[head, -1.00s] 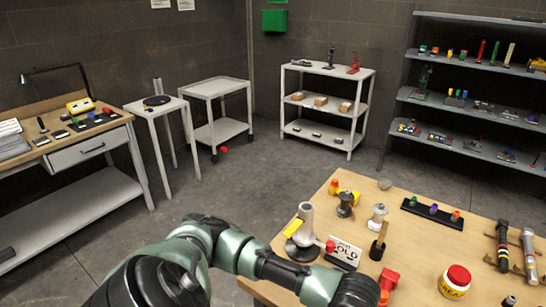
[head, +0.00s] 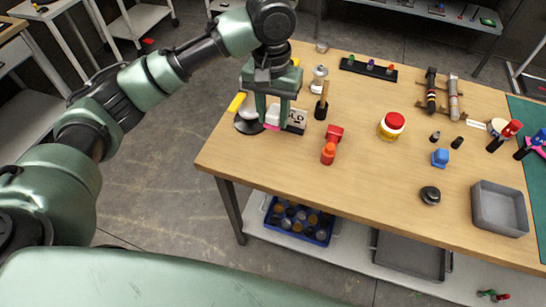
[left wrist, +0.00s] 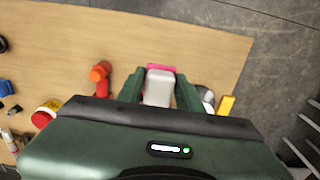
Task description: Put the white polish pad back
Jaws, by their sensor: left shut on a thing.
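My left gripper (head: 271,119) points down at the left part of the wooden bench (head: 340,185). Its fingers are shut on a white block with a pink base (head: 271,116). In the left wrist view the block (left wrist: 159,88) sits between the two fingers, its pink edge facing away from me. It may be the white polish pad, but I cannot tell for sure. Whether its base touches the bench is not clear. A pale round disc (head: 497,126) lies on the bench at the far right. My right gripper is not in view.
A grey stand with a yellow handle (head: 238,103) and a sign (head: 297,118) are close to the gripper. A red-orange piece (head: 331,146), a black holder (head: 321,110) and a red-lidded jar (head: 392,125) stand to the right. The bench's front middle is clear.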

